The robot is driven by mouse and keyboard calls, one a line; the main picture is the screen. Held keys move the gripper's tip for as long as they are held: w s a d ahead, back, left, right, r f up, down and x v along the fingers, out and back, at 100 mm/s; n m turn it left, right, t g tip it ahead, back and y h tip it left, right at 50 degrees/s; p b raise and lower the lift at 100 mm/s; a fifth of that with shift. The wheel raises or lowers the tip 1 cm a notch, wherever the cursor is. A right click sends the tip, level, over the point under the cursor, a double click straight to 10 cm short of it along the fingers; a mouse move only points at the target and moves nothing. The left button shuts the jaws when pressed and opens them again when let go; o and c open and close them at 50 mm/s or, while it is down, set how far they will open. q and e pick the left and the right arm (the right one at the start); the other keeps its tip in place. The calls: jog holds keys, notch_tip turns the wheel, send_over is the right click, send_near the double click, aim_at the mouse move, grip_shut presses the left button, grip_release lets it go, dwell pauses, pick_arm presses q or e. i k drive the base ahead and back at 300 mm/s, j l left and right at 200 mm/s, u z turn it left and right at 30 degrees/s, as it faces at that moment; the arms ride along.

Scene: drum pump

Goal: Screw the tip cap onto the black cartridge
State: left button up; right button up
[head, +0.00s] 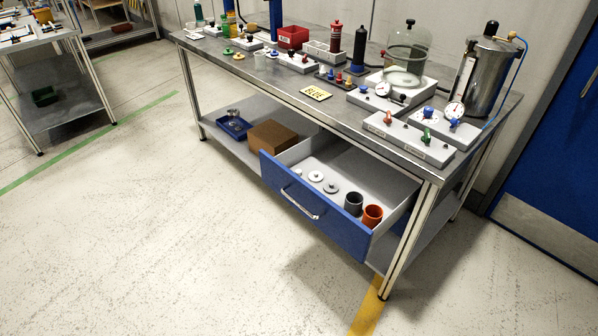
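A tall black cylinder with a narrow top (359,48), which looks like the black cartridge, stands upright on the steel workbench (285,83), right of a red cylinder (336,38). At this size I cannot tell whether anything is on its tip. I cannot single out the tip cap; several small coloured pieces (331,74) lie in front of the cylinders, too small to identify. Neither of my grippers is in view.
A glass bell jar (407,52) and metal tank (489,72) stand at the right. The floor in front is clear.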

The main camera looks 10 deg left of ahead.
aim_at(361, 36)
jog(key=i+j+z, duration=0.2)
jog(key=j, duration=0.2)
jog(key=i+j+z, duration=0.2)
jog(key=j, duration=0.25)
jog(key=i+j+z, duration=0.2)
jog(key=j, duration=0.25)
jog(key=j+z, duration=0.25)
jog(key=j, duration=0.25)
jog(key=i+j+z, duration=0.2)
jog(key=j, duration=0.3)
jog(key=k, duration=0.1)
